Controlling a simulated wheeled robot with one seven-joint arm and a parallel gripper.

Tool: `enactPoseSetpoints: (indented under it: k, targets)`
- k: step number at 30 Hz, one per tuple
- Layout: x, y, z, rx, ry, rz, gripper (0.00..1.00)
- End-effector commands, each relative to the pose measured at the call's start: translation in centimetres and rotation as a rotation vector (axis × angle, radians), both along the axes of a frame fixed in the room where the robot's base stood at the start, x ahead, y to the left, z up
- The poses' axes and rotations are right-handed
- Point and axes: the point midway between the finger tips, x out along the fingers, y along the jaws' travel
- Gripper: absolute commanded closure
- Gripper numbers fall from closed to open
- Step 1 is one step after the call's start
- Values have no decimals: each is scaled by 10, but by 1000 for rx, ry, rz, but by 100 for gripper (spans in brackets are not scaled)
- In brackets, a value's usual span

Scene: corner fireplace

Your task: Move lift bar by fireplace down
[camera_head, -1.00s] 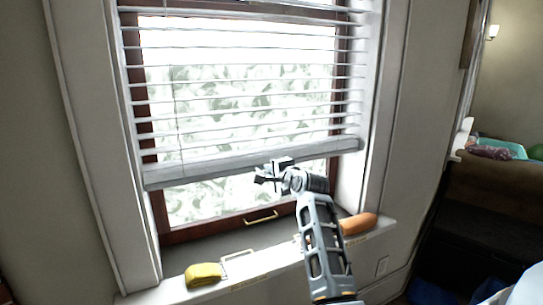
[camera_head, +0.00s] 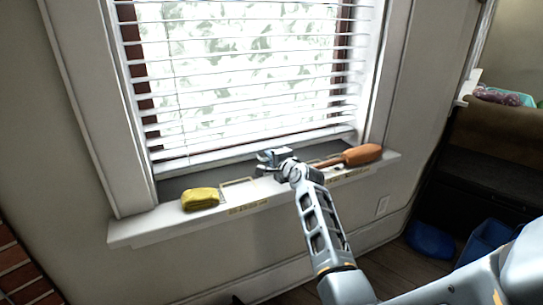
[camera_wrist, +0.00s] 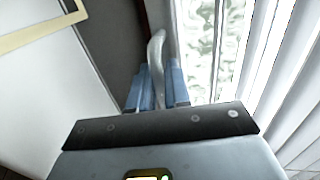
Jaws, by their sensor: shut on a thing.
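The lift bar is the pale bottom rail (camera_head: 205,160) of the white slatted blind (camera_head: 240,90). It hangs low in the window, just above the sill (camera_head: 140,228); I cannot tell whether it touches it. My gripper (camera_head: 271,160) is at the middle of the rail. In the wrist view, the blue fingers of my gripper (camera_wrist: 159,88) are shut on either side of the pale rail (camera_wrist: 157,52). The gripped part of the rail is hidden between the fingers.
On the sill, a folded yellow cloth (camera_head: 200,199) lies left of my gripper, with a thin pale frame (camera_head: 237,182) beside it. An orange-handled tool (camera_head: 362,154) lies close on the right. A brick edge (camera_head: 20,268) shows at lower left. Blue items (camera_head: 430,240) lie on the floor at right.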

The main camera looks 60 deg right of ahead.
Motion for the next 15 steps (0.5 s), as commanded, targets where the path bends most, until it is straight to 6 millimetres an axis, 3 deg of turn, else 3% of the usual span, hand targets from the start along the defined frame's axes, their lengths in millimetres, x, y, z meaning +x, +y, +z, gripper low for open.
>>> enactPoseSetpoints:
  k: [10, 11, 15]
  targets:
    - [0, 0, -2, 2, 2, 1, 100]
    - [0, 0, -2, 2, 2, 1, 80]
    - [0, 0, -1, 1, 2, 1, 69]
